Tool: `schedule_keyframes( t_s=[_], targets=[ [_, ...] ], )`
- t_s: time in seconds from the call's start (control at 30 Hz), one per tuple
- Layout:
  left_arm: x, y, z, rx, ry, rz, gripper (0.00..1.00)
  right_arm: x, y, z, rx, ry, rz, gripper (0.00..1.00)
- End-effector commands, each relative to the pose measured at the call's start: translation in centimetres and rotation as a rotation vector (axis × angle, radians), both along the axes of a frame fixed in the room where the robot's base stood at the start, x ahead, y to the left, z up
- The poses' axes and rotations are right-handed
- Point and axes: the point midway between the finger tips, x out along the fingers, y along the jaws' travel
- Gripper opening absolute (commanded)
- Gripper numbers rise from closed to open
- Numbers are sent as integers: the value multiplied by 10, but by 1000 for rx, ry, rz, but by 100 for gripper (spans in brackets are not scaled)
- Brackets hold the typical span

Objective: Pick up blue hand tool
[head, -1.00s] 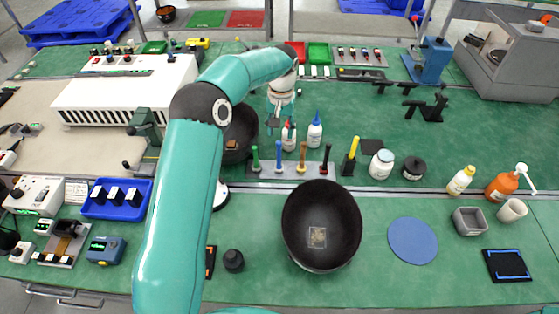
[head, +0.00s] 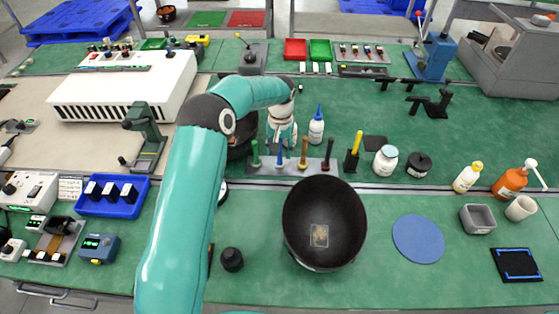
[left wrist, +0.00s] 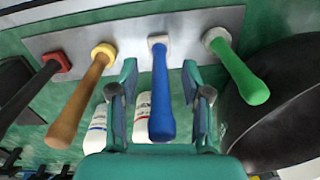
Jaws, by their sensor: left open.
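The blue hand tool (head: 280,156) stands upright in the metal tool rack (head: 262,169), between a green tool (head: 255,154) and an orange tool (head: 304,152). In the left wrist view the blue tool (left wrist: 161,95) rises toward the camera from its pale collar on the rack plate (left wrist: 138,33). My left gripper (left wrist: 160,82) is open, with one finger on each side of the blue handle and visible gaps between. In the head view the left gripper (head: 281,138) is just above the blue tool, partly covered by my wrist. My right gripper is not in view.
A dark-red tool (head: 328,153) stands at the rack's right end. White bottles (head: 316,127) stand close behind the rack. A large black bowl (head: 325,205) is in front, and another dark bowl (head: 240,148) is partly behind my arm. The green mat around the blue disc (head: 418,238) has free room.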

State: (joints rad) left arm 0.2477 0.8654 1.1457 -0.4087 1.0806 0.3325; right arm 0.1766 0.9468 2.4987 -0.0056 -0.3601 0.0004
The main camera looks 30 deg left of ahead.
Motion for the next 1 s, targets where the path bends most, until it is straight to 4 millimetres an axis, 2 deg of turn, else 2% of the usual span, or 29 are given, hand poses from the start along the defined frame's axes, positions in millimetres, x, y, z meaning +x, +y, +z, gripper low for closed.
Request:
schedule_keyframes(
  t_s=[0.13,0.4,0.77,1.0],
  targets=[
    [0,0,1,0,0,0,46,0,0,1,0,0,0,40],
    [0,0,1,0,0,0,1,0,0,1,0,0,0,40],
    [0,0,2,0,-1,0,0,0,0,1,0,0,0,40],
    [1,0,16,1,-2,-1,0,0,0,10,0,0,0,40]
  ],
)
